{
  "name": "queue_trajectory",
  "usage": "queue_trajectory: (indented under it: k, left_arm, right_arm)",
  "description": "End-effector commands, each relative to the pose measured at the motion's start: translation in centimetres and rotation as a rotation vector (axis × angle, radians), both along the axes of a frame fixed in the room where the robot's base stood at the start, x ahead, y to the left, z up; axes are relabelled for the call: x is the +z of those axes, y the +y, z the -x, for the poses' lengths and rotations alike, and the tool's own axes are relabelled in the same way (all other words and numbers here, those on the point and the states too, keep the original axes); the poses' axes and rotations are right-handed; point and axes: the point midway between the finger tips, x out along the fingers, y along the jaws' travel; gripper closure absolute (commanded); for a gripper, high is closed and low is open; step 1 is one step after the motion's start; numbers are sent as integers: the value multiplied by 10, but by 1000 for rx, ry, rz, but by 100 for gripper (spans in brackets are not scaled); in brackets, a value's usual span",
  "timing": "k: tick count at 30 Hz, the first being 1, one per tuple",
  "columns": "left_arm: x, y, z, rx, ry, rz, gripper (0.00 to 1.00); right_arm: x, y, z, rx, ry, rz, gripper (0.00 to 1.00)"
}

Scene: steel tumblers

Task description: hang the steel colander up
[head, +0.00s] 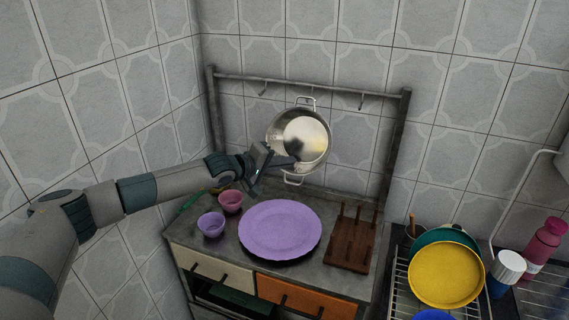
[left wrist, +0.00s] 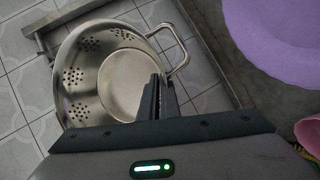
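The steel colander (head: 303,139) is up in front of the tiled wall, tipped so that its bowl faces me. Its upper handle (head: 306,101) is close to a hook on the metal rail (head: 340,86); I cannot tell whether they touch. The other handle points down. My left gripper (head: 284,163) reaches in from the left to the lower left of the bowl. In the left wrist view its narrow fingers (left wrist: 160,97) are close together on the rim of the colander (left wrist: 122,85), beside a handle. My right gripper is not in view.
Below are a purple plate (head: 279,228), a purple cup (head: 211,224), a pink cup (head: 230,201) and a wooden peg stand (head: 352,239) on the grey counter (head: 200,250). At right, a yellow plate (head: 446,275) stands in a rack. Posts hold the rail at both ends.

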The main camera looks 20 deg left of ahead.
Motion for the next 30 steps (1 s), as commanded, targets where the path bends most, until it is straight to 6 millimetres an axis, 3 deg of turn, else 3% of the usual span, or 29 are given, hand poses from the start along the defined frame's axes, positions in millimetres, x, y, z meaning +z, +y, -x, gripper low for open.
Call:
queue_trajectory:
  k: [11, 30]
  left_arm:
    - [2, -1, -20, 0, -3, 1, 100]
    - [-10, -1, -32, -1, -2, 2, 100]
  right_arm:
    - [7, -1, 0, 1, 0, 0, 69]
    - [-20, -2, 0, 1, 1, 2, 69]
